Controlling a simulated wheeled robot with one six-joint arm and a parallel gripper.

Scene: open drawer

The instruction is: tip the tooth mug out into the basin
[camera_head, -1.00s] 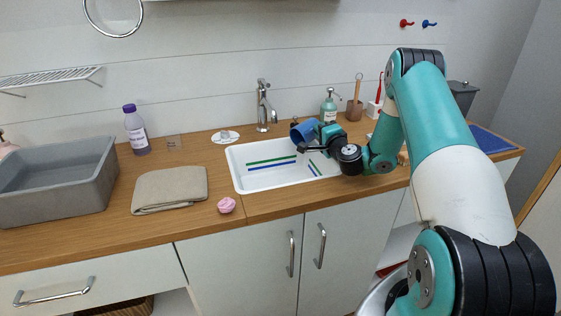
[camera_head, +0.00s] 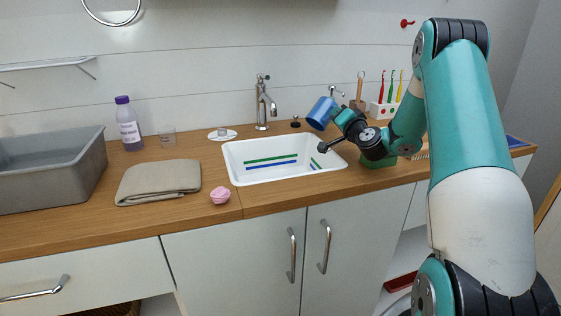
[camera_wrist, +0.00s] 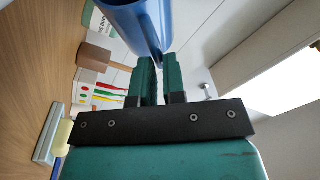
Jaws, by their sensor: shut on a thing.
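The blue tooth mug (camera_head: 321,113) is held tilted in the air above the back right of the basin. In the wrist view the mug (camera_wrist: 140,22) fills the top, with its handle side at my fingers. My gripper (camera_head: 341,119) is shut on the mug; its dark green fingers (camera_wrist: 160,84) show close together there. I cannot tell whether anything is inside the mug. The white basin (camera_head: 231,160) is set in the wooden counter. Long green and blue sticks (camera_head: 271,163) lie in it, with shorter ones (camera_head: 315,163) at its right side.
A chrome tap (camera_head: 261,103) stands behind the basin. A pink thing (camera_head: 219,195), a folded towel (camera_head: 158,181), a purple-capped bottle (camera_head: 129,126) and a grey tub (camera_head: 95,172) are to the left. A white holder with coloured brushes (camera_head: 382,110) stands behind my wrist at right.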

